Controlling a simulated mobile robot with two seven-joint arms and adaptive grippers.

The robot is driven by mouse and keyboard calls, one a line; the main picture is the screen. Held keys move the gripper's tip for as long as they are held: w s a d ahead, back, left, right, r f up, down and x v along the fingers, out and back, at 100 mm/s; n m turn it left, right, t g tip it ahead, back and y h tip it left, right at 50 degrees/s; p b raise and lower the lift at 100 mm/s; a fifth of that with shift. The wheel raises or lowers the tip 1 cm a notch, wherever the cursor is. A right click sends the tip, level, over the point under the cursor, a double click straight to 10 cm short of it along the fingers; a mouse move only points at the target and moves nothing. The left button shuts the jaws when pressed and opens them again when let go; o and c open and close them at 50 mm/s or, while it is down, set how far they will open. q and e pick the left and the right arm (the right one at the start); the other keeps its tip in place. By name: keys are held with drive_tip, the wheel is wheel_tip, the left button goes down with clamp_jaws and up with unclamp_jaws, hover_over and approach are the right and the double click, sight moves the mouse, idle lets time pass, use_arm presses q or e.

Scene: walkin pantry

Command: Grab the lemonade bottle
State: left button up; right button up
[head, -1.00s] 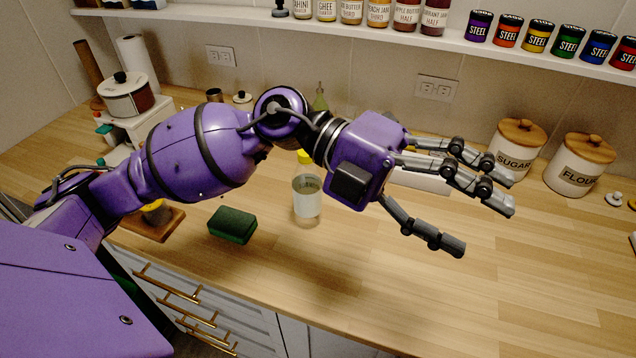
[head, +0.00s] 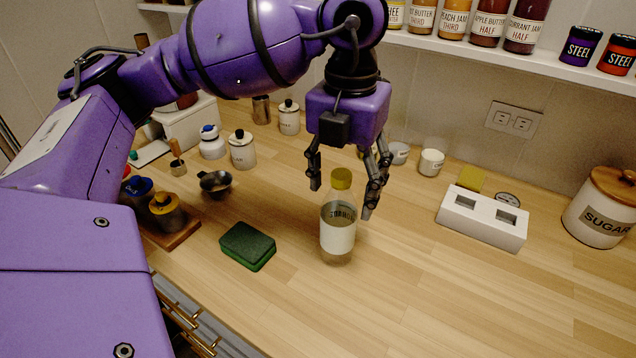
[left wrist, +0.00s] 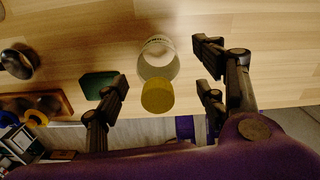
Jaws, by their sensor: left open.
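The lemonade bottle (head: 338,236) stands upright on the wooden counter, clear with a white label and a yellow cap. My left gripper (head: 343,196) points down just above and behind the bottle, with its fingers spread to either side of the cap. It is open and holds nothing. In the left wrist view the bottle's yellow cap (left wrist: 157,95) lies between the open fingers of the left gripper (left wrist: 165,85), seen from above. I cannot see any contact between fingers and bottle. My right gripper is in neither view.
A green sponge (head: 248,246) lies left of the bottle. A white block with two square openings (head: 482,218) and a sugar canister (head: 602,208) stand to the right.

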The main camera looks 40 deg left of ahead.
sight(337, 213)
use_arm(q)
drive_tip(key=f, duration=0.6)
drive_tip(key=shift+s+a+f, duration=0.2)
drive_tip(key=shift+a+f, duration=0.05)
drive_tip(key=shift+a, duration=0.05)
drive_tip(key=c, duration=1.1)
